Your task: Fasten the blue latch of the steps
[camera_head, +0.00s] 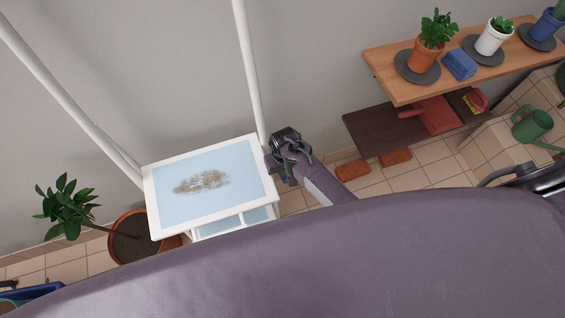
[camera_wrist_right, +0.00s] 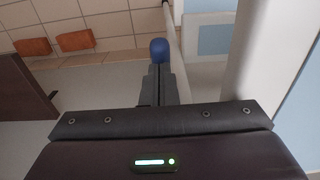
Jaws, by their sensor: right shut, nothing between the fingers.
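The steps (camera_head: 157,217) are a white frame with pale blue treads and two tall white rails, standing left of centre in the head view. A dirty smudge marks the top tread. In the right wrist view the blue latch (camera_wrist_right: 159,50) is a rounded blue knob beside a white post of the steps. My right gripper (camera_head: 273,163) is shut and empty at the right edge of the top tread. In the right wrist view its fingertips (camera_wrist_right: 159,72) point at the latch; I cannot tell whether they touch. My left gripper is out of view.
A potted plant (camera_head: 132,245) stands left of the steps. Wooden shelf (camera_head: 390,72) and dark lower shelf (camera_head: 375,130) are at the right, with pots and a red dustpan (camera_head: 437,115). Bricks (camera_head: 353,170) lie on the tiled floor. A green watering can (camera_head: 532,125) is far right.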

